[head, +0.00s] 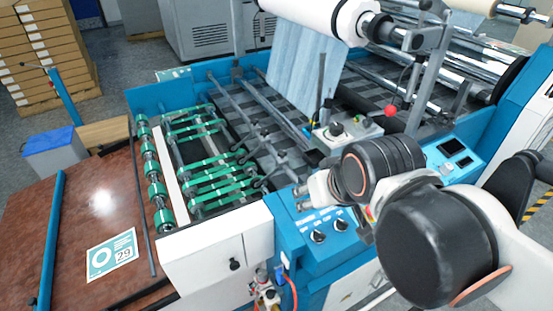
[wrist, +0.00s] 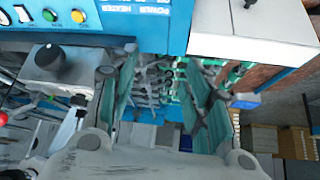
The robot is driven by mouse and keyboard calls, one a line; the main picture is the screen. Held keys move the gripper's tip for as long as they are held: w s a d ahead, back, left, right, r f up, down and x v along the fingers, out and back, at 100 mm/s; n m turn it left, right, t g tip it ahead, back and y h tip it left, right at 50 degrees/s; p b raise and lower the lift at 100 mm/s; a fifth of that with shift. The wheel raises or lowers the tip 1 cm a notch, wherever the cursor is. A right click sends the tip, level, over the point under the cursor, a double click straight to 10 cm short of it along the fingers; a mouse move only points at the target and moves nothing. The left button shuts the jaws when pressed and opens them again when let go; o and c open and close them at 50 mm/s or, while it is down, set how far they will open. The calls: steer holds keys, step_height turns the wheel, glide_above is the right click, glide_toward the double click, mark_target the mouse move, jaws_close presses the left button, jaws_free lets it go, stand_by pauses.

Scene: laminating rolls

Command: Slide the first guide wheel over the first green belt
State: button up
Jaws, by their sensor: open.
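Several green belts run side by side across the feed table in the head view; the nearest (head: 222,200) lies close to the white front panel. Small dark guide wheels on rods (head: 261,183) stand at the right ends of the belts. I cannot tell which wheel or belt is the first. My gripper (head: 302,198) is open and empty above the blue control panel, to the right of the nearest belts and apart from them. In the wrist view my gripper (wrist: 160,58) has its two fingers spread, with small belt and roller parts blurred between and beyond them.
The blue control panel (head: 318,225) with knobs lies under my gripper. A grey control box (head: 345,133) with a red knob stands behind it. A row of green rollers (head: 155,190) is at the left. The brown tabletop (head: 90,215) is mostly clear.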

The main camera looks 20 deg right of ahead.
steer(key=w+r+m+g, duration=0.2)
steer(key=w+r+m, duration=0.15)
steer(key=w, duration=0.95)
steer(key=m+g+h+p, duration=0.1)
steer(key=m+h+p, duration=0.1)
steer(key=m, duration=0.1)
glide_toward(282, 152)
steer(key=b+x, duration=0.4)
steer(key=x, duration=0.4)
steer(key=shift+f, duration=0.1)
jaws_close()
